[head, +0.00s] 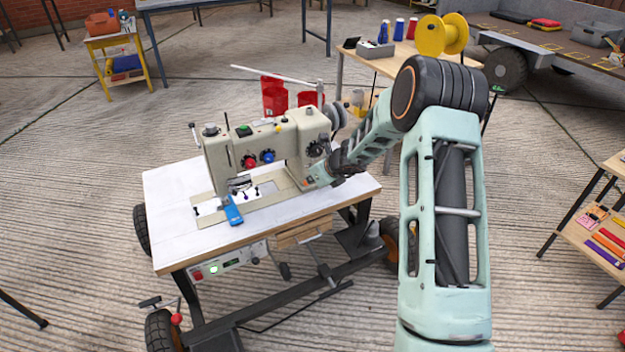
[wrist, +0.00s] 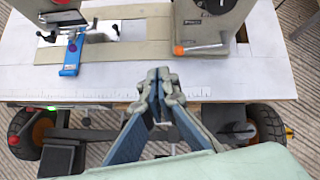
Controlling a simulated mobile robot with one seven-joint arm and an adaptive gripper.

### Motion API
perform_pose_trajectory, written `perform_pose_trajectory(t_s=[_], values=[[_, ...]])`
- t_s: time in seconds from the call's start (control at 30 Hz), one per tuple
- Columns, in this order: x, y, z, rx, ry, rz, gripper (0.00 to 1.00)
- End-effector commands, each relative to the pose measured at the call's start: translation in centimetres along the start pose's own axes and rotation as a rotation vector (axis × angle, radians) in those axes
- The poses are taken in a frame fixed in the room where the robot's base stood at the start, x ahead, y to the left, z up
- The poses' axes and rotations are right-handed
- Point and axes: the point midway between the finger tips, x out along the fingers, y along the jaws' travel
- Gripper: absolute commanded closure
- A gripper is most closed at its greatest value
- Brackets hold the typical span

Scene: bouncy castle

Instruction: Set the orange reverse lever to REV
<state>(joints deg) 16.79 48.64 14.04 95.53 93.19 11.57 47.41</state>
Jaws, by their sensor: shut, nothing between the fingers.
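The cream sewing machine (head: 265,146) stands on a white-topped wheeled table. The orange reverse lever (wrist: 179,50) shows in the wrist view low on the machine's right-hand pillar (wrist: 212,22), as an orange end on a short silver bar lying roughly level. In the head view a small orange spot (head: 308,181) shows at the pillar's foot, close to my gripper (head: 320,174). In the wrist view my gripper (wrist: 161,76) is shut and empty, its fingertips below the lever in the picture and apart from it. I cannot read any REV marking.
A blue clamp-like part (wrist: 71,55) lies by the needle area at left. The white tabletop (head: 176,190) is clear in front of the machine. Red containers (head: 275,95) and a thin pale rod (head: 270,74) stand behind it. A side table with a yellow spool (head: 430,38) is beyond my arm.

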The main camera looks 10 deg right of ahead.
Motion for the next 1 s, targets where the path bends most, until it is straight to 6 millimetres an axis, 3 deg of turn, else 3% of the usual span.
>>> perform_pose_trajectory(t_s=[0.33,1.0], values=[[-3.6,1.1,0.1,0.0,0.001,-0.001,1.0],[-4.4,0.6,0.7,-0.027,-0.007,-0.011,1.0]])
